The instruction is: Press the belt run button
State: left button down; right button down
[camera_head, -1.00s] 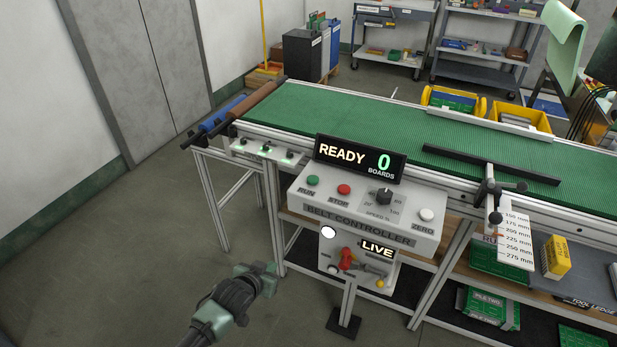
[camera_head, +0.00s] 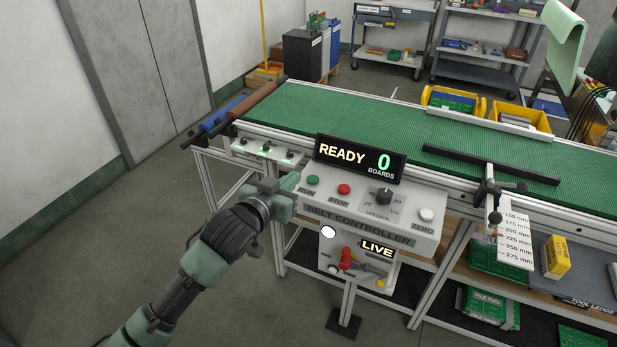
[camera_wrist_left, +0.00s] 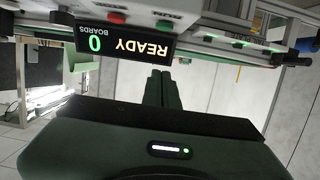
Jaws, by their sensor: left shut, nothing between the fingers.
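The green run button (camera_head: 313,180) sits at the left end of the grey belt controller panel (camera_head: 366,228), left of the red stop button (camera_head: 344,189). The display (camera_head: 360,159) above reads READY 0 BOARDS. My left gripper (camera_head: 290,190) is shut and empty, just left of the run button and overlapping the panel's left end; I cannot tell if it touches. In the left wrist view, the shut fingers (camera_wrist_left: 162,88) point toward the upside-down display (camera_wrist_left: 123,45), with the red button (camera_wrist_left: 117,17) and green button (camera_wrist_left: 165,24) above it. My right gripper does not show.
The green conveyor belt (camera_head: 400,125) runs behind the panel, with a black bar (camera_head: 490,165) across it. A speed knob (camera_head: 384,196) and white zero button (camera_head: 426,214) stand right of stop. A LIVE box (camera_head: 350,262) hangs below. Floor at the left is clear.

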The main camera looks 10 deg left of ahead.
pick_arm(q)
send_over(309, 188)
notch_tip(309, 188, down, 2)
jog(key=shift+w+f, duration=0.15)
notch_tip(309, 188, down, 3)
jog(key=shift+r, duration=0.15)
jog(key=shift+f, duration=0.7)
